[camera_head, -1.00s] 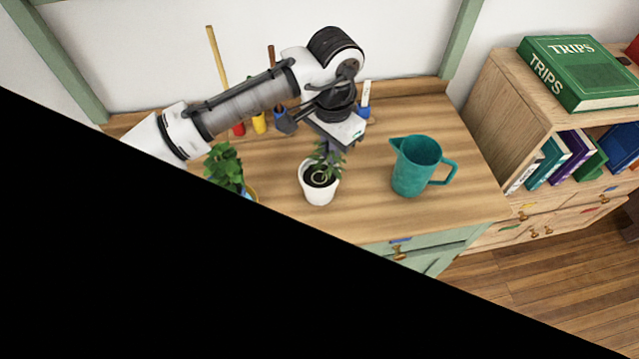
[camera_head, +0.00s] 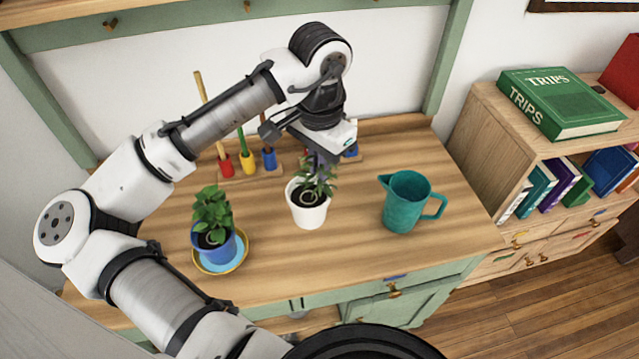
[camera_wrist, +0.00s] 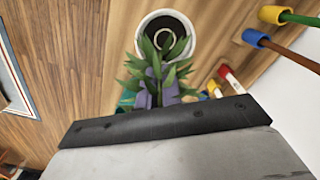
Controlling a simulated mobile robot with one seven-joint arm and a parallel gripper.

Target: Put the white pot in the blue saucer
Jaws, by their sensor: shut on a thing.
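The white pot (camera_head: 309,213) holds a leafy plant and stands upright near the middle of the wooden desk; I cannot tell whether its base touches the wood. My gripper (camera_head: 318,166) is above it, shut among its leaves. In the wrist view, purple fingers of my gripper (camera_wrist: 158,95) show through the leaves, beside the rim of the white pot (camera_wrist: 144,33); the exact grip is hidden. The blue saucer (camera_head: 239,258), with a yellow rim, is at the desk's left front. A blue pot (camera_head: 213,247) with a plant stands in it.
A teal jug (camera_head: 403,207) stands right of the white pot. Behind it are red, yellow and blue tool holders (camera_head: 247,165) along the wall side. A bookcase (camera_head: 490,140) adjoins the desk on the right. Bare desk lies between the two pots and along the front.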

